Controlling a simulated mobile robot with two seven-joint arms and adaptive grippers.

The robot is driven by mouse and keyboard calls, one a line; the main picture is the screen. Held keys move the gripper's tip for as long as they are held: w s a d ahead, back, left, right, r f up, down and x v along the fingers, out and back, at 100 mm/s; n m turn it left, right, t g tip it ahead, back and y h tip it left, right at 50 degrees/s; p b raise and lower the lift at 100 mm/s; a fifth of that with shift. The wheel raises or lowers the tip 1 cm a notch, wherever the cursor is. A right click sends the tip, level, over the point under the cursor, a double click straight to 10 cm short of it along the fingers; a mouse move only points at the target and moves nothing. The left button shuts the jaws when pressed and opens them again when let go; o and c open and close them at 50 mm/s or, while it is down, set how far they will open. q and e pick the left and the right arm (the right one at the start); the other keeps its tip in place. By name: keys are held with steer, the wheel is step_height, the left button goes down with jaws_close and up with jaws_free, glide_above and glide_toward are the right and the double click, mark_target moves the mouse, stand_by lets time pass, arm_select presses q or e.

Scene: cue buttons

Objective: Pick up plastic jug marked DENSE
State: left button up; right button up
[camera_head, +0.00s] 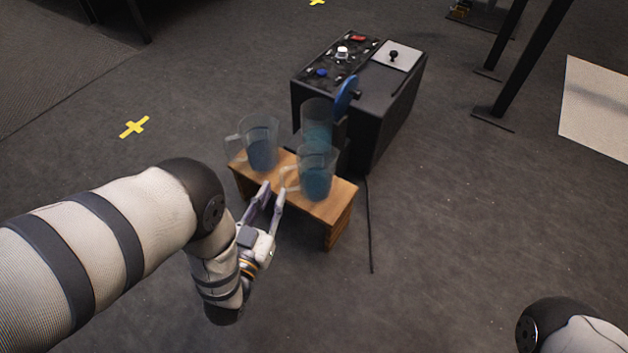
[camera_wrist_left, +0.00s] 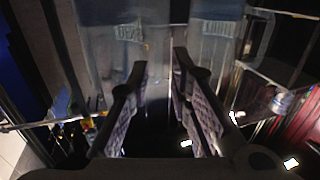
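Two clear jugs with blue liquid stand upright on a small wooden bench (camera_head: 338,212): a left jug (camera_head: 260,150) and a front right jug (camera_head: 317,180), both with handles toward the left. Their labels cannot be read in the head view. The left wrist view shows two labelled clear vessels; the left one's label (camera_wrist_left: 130,32) looks like DENSE, the other label (camera_wrist_left: 219,28) is blurred. I cannot tell which jug is which across views. My left gripper (camera_head: 273,190) is open at the bench's near edge, close to the front right jug's handle. Nothing shows gripped.
A third clear blue vessel (camera_head: 317,118) stands behind the front right jug. Behind it is a black box (camera_head: 385,110) with buttons, a blue disc (camera_head: 347,95) and a small lever. A cable (camera_head: 371,235) runs along the floor.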

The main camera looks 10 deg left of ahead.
mark_target(281, 178)
arm_select(q)
steer(key=w, duration=0.1)
steer(key=w+b, duration=0.1)
steer(key=w, duration=0.1)
steer(key=w+b, duration=0.1)
steer(key=w, duration=0.1)
steer(key=shift+w+d+r, duration=0.15)
steer(key=shift+d, duration=0.1)
steer(key=shift+r, duration=0.1)
jaws_close()
